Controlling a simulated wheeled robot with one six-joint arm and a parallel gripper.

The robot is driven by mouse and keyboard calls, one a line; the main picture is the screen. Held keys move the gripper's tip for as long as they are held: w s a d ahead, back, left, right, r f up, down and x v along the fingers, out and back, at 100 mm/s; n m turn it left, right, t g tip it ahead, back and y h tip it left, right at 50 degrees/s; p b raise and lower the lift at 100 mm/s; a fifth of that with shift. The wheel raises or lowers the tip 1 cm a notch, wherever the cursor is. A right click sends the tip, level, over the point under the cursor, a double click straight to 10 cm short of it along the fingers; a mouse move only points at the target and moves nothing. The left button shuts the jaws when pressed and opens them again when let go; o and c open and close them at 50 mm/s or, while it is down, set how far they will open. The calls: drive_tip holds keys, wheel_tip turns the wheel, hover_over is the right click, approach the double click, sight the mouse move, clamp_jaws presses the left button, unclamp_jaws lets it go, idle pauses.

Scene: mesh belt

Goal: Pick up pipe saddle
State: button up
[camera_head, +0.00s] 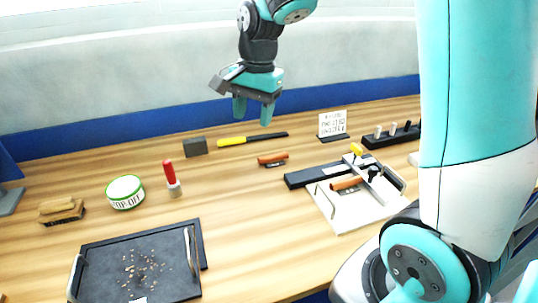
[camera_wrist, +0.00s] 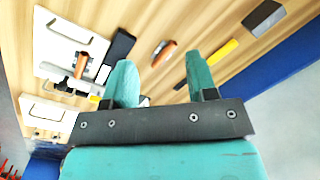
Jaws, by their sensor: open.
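A short orange-brown half-round piece with a grey part on its side, which looks like the pipe saddle (camera_head: 272,158), lies on the wooden table. In the wrist view the pipe saddle (camera_wrist: 166,50) shows beyond and between my fingertips, with nothing covering it. A similar orange-brown piece (camera_head: 346,183) sits on the white board, so I cannot be certain which one is named. My gripper (camera_head: 253,110) hangs above the back of the table, open and empty, apart from both pieces. Its two teal fingers (camera_wrist: 159,62) stand wide apart in the wrist view.
A yellow-handled tool (camera_head: 236,141) and a dark block (camera_head: 195,147) lie behind the saddle. A black bar (camera_head: 299,180) and the white board (camera_head: 340,218) are to its right. A black tray (camera_head: 105,258), round tin (camera_head: 125,203) and red-handled tool (camera_head: 170,172) are left.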

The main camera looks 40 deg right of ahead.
drive_tip(key=w+d+f+m+h+p, duration=0.1)
drive_tip(key=w+d+f+m, duration=0.1)
drive_tip(key=w+d+m, duration=0.6)
drive_tip(key=m+p, duration=0.1)
drive_tip(key=p, duration=0.1)
hover_over(273, 155)
drive_tip(key=shift+g, duration=0.3)
wheel_tip(273, 155, down, 11)
drive_tip(key=shift+d+f, duration=0.15)
drive_tip(key=shift+f+p, duration=0.9)
drive_tip(key=shift+f, duration=2.1)
drive_tip(key=shift+f, duration=0.25)
drive_tip(key=shift+c, duration=0.4)
drive_tip(key=c, duration=0.5)
drive_tip(key=shift+r, duration=0.1)
drive_tip(key=shift+c, duration=0.2)
